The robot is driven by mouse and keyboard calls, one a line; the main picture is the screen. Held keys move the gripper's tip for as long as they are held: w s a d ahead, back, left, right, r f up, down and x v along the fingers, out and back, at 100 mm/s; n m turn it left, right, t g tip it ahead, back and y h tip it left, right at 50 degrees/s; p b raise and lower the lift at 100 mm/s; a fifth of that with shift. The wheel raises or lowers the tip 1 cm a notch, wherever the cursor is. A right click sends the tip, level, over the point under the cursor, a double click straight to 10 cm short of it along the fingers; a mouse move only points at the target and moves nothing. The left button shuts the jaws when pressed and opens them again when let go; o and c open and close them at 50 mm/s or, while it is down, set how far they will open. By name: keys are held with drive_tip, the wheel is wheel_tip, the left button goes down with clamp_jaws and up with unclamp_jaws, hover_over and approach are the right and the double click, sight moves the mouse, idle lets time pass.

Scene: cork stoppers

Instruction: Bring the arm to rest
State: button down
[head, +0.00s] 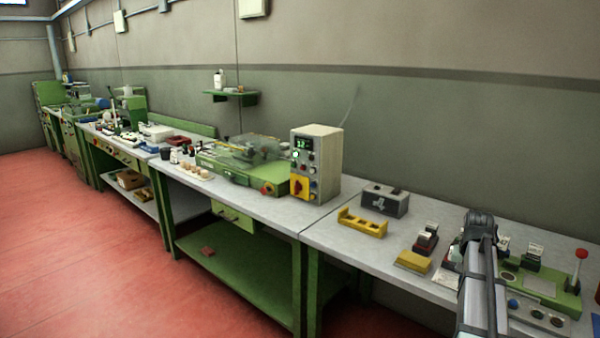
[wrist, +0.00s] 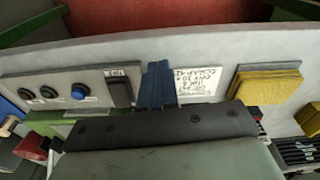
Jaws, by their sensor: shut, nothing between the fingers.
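My arm (head: 478,290) reaches in from the bottom right of the head view over the right end of the grey bench (head: 340,240). Its dark upper joint hides part of the bench behind it. My gripper (wrist: 157,70) shows in the wrist view as two dark blue fingers closed together, with nothing between them. The fingers overlap a white card with handwriting (wrist: 197,84) and stand beside a black switch (wrist: 120,90) on a grey panel. I cannot tell how high they are above the bench. The fingers cannot be made out in the head view.
A yellow pad (head: 413,262) lies left of my arm; it also shows in the wrist view (wrist: 266,95). A green fixture with a red-knobbed lever (head: 580,270) stands to the right. A yellow rack (head: 362,222), grey box (head: 384,200) and control cabinet (head: 316,163) stand farther left.

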drive_tip(key=shift+n, duration=0.4)
drive_tip(key=a+f, duration=0.1)
drive_tip(key=a, duration=0.1)
drive_tip(key=a+f, duration=0.3)
drive_tip(key=a, duration=0.2)
drive_tip(key=shift+s+f, duration=0.2)
drive_tip(key=shift+f, duration=0.2)
drive_tip(key=s+a+f+n+g, duration=0.1)
drive_tip(key=s+a+f, duration=0.3)
drive_tip(key=f, duration=0.5)
drive_tip(key=s+a+f+n+g+y, duration=0.1)
drive_tip(key=s+a+f, duration=0.1)
drive_tip(key=a+f, duration=0.55)
drive_tip(key=s+a+f+n+g, duration=0.1)
drive_tip(key=s+a+f, duration=0.25)
drive_tip(key=f, duration=0.65)
drive_tip(key=s+a+f+n+g, duration=0.1)
drive_tip(key=s+a+f, duration=0.3)
drive_tip(key=s, duration=0.6)
drive_tip(key=s+a+f+n+g, duration=0.1)
drive_tip(key=s+a+f+g, duration=0.1)
drive_tip(key=s+a+f, duration=0.3)
drive_tip(key=s+a+f+n+g, duration=0.1)
drive_tip(key=s+a+f+n, duration=0.1)
drive_tip(key=s+a+f, duration=0.3)
drive_tip(key=s+f, duration=0.4)
drive_tip(key=s, duration=0.5)
drive_tip(key=shift+s+a+f, duration=0.2)
drive_tip(key=shift+s+f, duration=0.2)
